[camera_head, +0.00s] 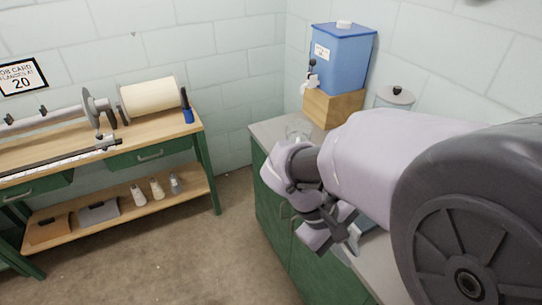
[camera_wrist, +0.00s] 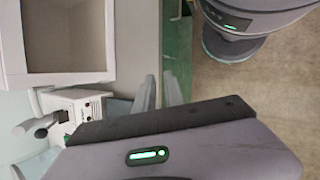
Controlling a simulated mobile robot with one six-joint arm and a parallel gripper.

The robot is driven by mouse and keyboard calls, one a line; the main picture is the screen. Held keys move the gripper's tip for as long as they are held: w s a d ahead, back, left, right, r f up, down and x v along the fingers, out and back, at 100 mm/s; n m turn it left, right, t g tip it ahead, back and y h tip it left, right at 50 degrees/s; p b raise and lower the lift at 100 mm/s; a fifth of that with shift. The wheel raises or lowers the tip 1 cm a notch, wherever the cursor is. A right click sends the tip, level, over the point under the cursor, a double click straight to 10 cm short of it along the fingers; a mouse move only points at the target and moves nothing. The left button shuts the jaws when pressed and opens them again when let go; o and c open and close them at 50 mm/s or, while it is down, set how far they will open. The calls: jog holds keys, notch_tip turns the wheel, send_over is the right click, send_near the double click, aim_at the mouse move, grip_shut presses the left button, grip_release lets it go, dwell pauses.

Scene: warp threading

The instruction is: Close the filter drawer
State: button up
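I cannot make out a filter drawer for certain in either view. An open, white-rimmed rectangular box or tray (camera_wrist: 112,40) with a beige inside shows at the upper left of the wrist view. A small white device with a dark knob (camera_wrist: 75,103) sits just below it. I cannot tell whether either belongs to the drawer. My gripper (camera_head: 336,232) is over the front edge of the right counter. In the wrist view its fingers (camera_wrist: 161,86) stand apart with a gap and nothing between them. My arm hides much of the counter in the head view.
The grey counter (camera_head: 268,132) tops green cabinets (camera_head: 277,207). A blue dispenser (camera_head: 342,60) stands on a wooden block (camera_head: 333,107), near a clear glass jar (camera_head: 298,128) and a lidded canister (camera_head: 394,97). A wooden bench (camera_head: 172,128) stands left. Open floor (camera_head: 190,260) lies between.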

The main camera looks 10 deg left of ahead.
jog(key=w+a+f+n+t+h, duration=0.1)
jog(key=w+a+f+n, duration=0.1)
jog(key=w+a+f+n+t+h, duration=0.1)
jog(key=w+a+f+n+h, duration=0.1)
jog(key=n, duration=0.1)
jog(key=w+a+f+n+t+h+p, duration=0.1)
jog(key=w+f+n+h, duration=0.1)
jog(key=n, duration=0.1)
jog(key=shift+w+a+f, duration=0.1)
jog(key=shift+a+f, duration=0.3)
grip_shut()
jog(key=w+a+f+n+t+h, duration=0.2)
jog(key=a+f+n+t, duration=0.4)
jog(key=a+f+n, duration=0.15)
jog(key=b+x, duration=0.3)
jog(key=x, duration=1.1)
jog(key=shift+w+f+n+t, duration=0.25)
jog(key=shift+w+n+t, duration=0.1)
jog(key=shift+w, duration=0.2)
jog(key=r+x, duration=0.1)
jog(key=x, duration=0.4)
jog(key=b+x, duration=0.1)
jog(key=x, duration=0.4)
jog(key=r+x, duration=0.1)
jog(key=x, duration=0.5)
jog(key=shift+w+d+r, duration=0.1)
jog(key=shift+w+r, duration=0.15)
jog(key=shift+r, duration=0.2)
jog(key=shift+w+r, duration=0.1)
